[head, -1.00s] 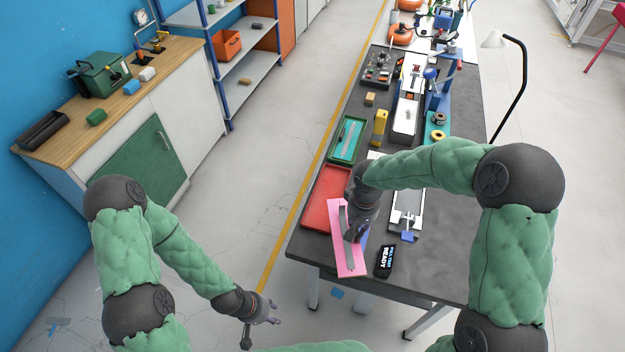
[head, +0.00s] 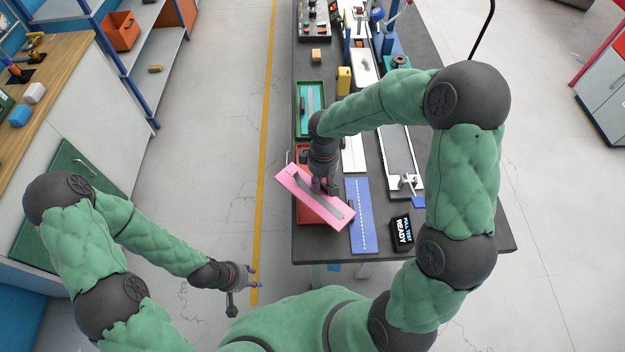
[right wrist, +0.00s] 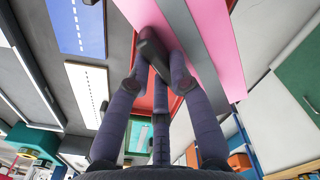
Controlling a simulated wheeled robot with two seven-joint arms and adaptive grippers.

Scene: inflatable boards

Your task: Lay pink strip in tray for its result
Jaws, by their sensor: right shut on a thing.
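The pink strip (head: 309,201), with a long grey bar along it, is in my right gripper (head: 326,187). The gripper is shut on it near its middle. The strip lies slantwise over the red tray (head: 304,215) and hides most of it; I cannot tell whether it touches the tray. In the right wrist view the strip (right wrist: 221,50) runs past the fingertips, with red tray (right wrist: 145,104) beyond them. A green tray (head: 299,125) lies behind the red one and holds a light strip with a grey bar. My left gripper (head: 256,279) is open and empty, off the table.
A blue board (head: 360,218) with a dashed white line lies right of the red tray. A black "PULL TEST READY" display (head: 401,231) stands beside it. A yellow block (head: 344,80) and a long grey rig (head: 399,160) are farther back. The front right tabletop is clear.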

